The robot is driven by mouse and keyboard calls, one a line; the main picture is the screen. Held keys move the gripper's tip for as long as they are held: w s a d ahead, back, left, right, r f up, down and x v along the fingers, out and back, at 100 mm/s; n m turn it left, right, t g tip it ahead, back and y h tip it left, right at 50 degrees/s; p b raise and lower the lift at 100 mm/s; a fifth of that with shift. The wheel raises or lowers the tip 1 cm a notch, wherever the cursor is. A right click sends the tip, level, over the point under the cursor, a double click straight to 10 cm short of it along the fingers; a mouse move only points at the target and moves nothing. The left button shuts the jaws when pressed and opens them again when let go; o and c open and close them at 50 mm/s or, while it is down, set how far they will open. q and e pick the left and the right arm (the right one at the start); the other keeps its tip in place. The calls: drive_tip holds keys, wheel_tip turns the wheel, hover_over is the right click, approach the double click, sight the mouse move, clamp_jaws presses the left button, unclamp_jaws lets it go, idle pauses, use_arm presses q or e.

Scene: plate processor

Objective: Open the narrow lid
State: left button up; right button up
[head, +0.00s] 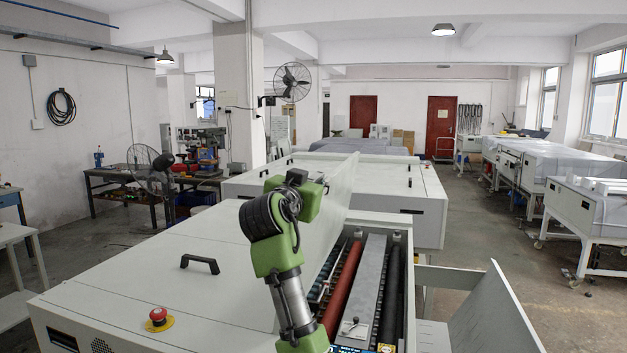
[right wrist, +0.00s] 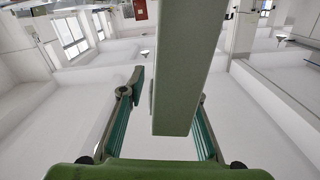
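The plate processor (head: 130,262) is a long white machine in the head view. Its narrow lid (head: 341,190) stands raised, a thin pale panel on the left side of the open roller bay. In the right wrist view, a long pale grey-green bar, seemingly the lid (right wrist: 186,60) edge-on, runs between the fingers. My right gripper (right wrist: 168,86) has its two teal fingers apart, one on each side of this bar, with a gap at the left finger. In the head view, my green right arm partly hides the lid, and the gripper (head: 321,182) is small beside it. My left gripper is out of view.
The open bay shows a red roller (head: 343,290), a grey plate and a black roller (head: 391,300). A black handle (head: 199,263) and a red emergency button (head: 158,316) sit on the wide cover. A tray (head: 495,315) juts out at the right. Another white machine (head: 425,205) stands behind.

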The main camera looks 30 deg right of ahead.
drive_tip(key=shift+s+a+r, duration=0.1)
clamp_jaws()
drive_tip(key=shift+s+d+f+b, duration=0.2)
drive_tip(key=shift+d+f+b, duration=0.1)
drive_tip(key=shift+b, duration=0.1)
use_arm(q)
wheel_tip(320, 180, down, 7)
drive_tip(key=b, duration=0.5)
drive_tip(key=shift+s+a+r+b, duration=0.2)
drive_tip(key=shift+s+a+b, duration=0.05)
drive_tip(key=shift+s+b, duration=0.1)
use_arm(e)
drive_tip(key=s+d+f+m, duration=0.3)
drive_tip(key=s+d, duration=0.3)
drive_tip(key=s, duration=0.1)
drive_tip(key=shift+s+f, duration=0.2)
drive_tip(key=shift+f, duration=0.05)
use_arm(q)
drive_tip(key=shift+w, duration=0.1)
use_arm(e)
unclamp_jaws()
drive_tip(key=shift+d, duration=0.1)
